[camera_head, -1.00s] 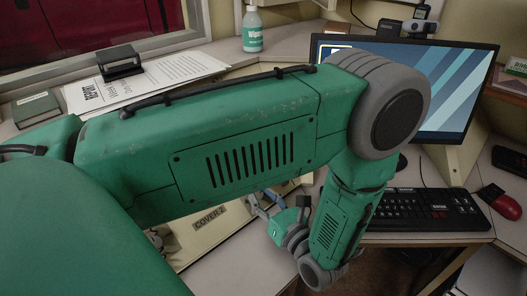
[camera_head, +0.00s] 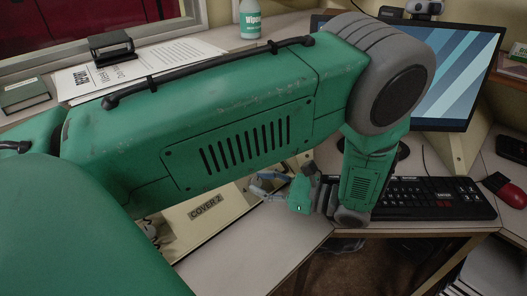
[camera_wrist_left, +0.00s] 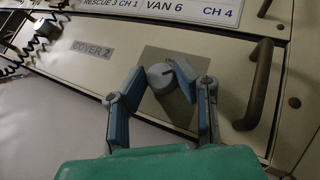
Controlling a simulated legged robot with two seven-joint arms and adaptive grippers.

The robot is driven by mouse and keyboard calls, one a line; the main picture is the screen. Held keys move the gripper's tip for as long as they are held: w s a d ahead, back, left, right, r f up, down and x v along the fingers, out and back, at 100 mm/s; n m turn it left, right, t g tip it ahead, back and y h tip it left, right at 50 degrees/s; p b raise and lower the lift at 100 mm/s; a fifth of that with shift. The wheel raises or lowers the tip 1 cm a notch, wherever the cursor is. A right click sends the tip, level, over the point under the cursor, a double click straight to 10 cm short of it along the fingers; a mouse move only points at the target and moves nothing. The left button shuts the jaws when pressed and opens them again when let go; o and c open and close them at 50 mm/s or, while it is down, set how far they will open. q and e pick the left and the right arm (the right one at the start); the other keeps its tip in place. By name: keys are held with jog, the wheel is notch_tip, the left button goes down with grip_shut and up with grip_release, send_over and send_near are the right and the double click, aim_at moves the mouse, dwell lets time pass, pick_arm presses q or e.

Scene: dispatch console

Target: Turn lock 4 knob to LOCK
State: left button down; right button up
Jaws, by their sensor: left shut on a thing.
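In the left wrist view a round pale grey knob (camera_wrist_left: 160,74) with a dark line on its face stands on a square grey-brown plate (camera_wrist_left: 152,55). The plate is on a cream panel labelled COVER 2 (camera_wrist_left: 92,50). My left gripper (camera_wrist_left: 161,70) has its two blue-grey fingers on either side of the knob, shut on it. No lock number or LOCK marking is readable near the knob. In the head view my left gripper (camera_head: 268,184) is small, at the panel (camera_head: 212,212) below my green arm, which hides the knob. My right gripper is in neither view.
A dark curved handle (camera_wrist_left: 259,85) stands out right of the knob. A coiled cord (camera_wrist_left: 45,28) is at upper left. A keyboard (camera_head: 430,198), monitor (camera_head: 440,75), red mouse (camera_head: 504,189) and bottle (camera_head: 250,18) are on the desk.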

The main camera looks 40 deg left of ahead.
pick_arm(q)
jog(key=n+g+h, duration=0.1)
jog(key=n, duration=0.1)
jog(key=n+g+h, duration=0.1)
jog(key=shift+w+a+n+g, duration=0.15)
jog(key=shift+w+n+g, duration=0.05)
jog(key=shift+n+g, duration=0.2)
jog(key=n+g+h, duration=0.1)
jog(key=n+h, duration=0.1)
jog(key=n, duration=0.1)
jog(key=shift+a+r+g+h, duration=0.1)
jog(key=shift+g+h, duration=0.2)
jog(key=shift+h, duration=0.1)
jog(key=n+g+h, duration=0.1)
jog(key=n+h, duration=0.2)
jog(key=shift+n+h+p, duration=0.55)
jog(key=shift+n+h, duration=0.25)
